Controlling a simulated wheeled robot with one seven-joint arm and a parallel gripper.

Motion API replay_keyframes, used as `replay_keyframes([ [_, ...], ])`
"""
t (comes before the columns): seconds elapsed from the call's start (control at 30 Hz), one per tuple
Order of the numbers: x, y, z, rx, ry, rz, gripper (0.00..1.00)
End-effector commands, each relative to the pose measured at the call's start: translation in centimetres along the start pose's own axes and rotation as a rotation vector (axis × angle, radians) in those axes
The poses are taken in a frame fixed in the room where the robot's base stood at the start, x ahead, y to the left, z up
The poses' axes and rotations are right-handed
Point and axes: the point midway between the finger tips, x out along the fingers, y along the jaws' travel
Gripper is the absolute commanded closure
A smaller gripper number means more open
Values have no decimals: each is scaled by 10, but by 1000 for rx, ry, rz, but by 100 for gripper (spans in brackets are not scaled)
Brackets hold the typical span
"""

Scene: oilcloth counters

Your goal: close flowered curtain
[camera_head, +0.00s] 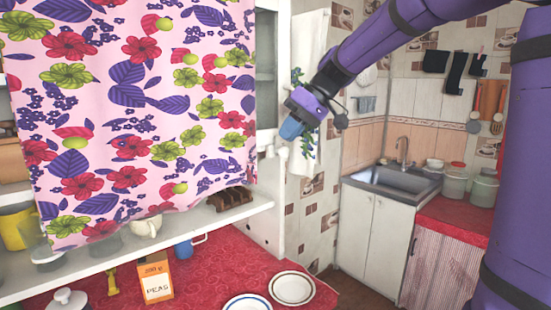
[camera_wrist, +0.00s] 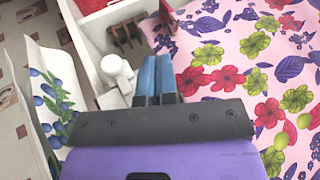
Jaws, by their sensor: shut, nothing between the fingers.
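The flowered curtain (camera_head: 135,115) is pink with red, green and purple flowers. It hangs across most of the shelf unit at the left in the head view; a narrow strip at the unit's right end is uncovered. The curtain (camera_wrist: 255,75) also fills the right side of the wrist view. My gripper (camera_head: 289,131) is in front of the unit's right end, right of the curtain's right edge. Its blue fingers (camera_wrist: 157,75) are together and hold nothing. In the wrist view the curtain's edge is just right of the fingertips; I cannot tell whether they touch.
The lower shelf (camera_head: 130,248) holds a yellow mug (camera_head: 13,230) and a toast rack (camera_head: 229,196). On the red counter (camera_head: 215,265) are a peas box (camera_head: 155,280) and plates (camera_head: 291,288). A leafy towel (camera_head: 306,150) hangs behind my gripper. A sink (camera_head: 395,180) is at right.

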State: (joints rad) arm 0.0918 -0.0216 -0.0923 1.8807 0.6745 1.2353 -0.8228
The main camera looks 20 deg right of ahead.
Motion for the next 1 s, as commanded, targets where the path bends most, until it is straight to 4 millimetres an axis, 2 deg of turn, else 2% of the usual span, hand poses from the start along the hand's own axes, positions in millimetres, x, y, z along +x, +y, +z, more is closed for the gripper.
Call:
replay_keyframes([
  [0.17, 14, 0, -1, -3, 0, -4, 100],
  [0.6, 83, 0, -1, -2, -1, -3, 100],
  [0.8, 98, 0, -1, -2, 0, -2, 100],
  [1.0, 100, 0, -1, -2, 0, -2, 100],
])
